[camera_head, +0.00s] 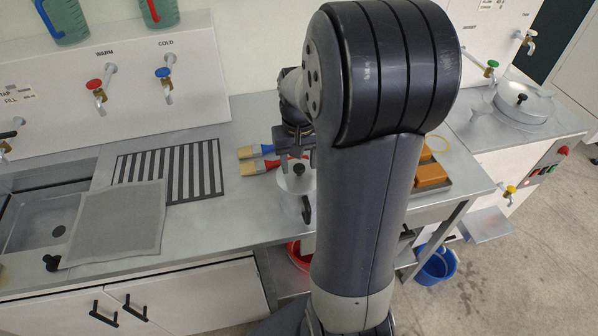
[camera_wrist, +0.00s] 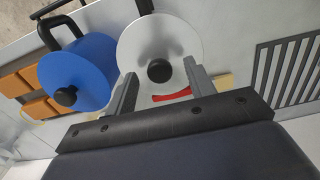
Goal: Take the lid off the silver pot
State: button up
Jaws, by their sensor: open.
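The silver pot (camera_head: 296,184) stands on the metal counter in the head view, partly hidden by my arm. Its pale round lid (camera_wrist: 146,41) with a black knob (camera_wrist: 160,71) fills the upper middle of the wrist view. The knob also shows in the head view (camera_head: 299,169). A black handle (camera_head: 306,208) sticks out from the pot towards the front. My gripper (camera_wrist: 160,73) is open, with one finger on each side of the knob in the wrist view. In the head view my gripper (camera_head: 294,142) is above the lid. I cannot tell whether the fingers touch the knob.
A blue lidded pot (camera_wrist: 85,68) stands close beside the silver one. Orange blocks (camera_head: 430,174) lie in a tray behind my arm. Brushes (camera_head: 262,168) lie left of the pot, near a striped rack (camera_head: 172,172) and a grey cloth (camera_head: 118,225).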

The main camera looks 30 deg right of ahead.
jog(key=shift+f, duration=0.25)
jog(key=shift+c, duration=0.4)
jog(key=c, duration=1)
jog(key=shift+r, duration=0.1)
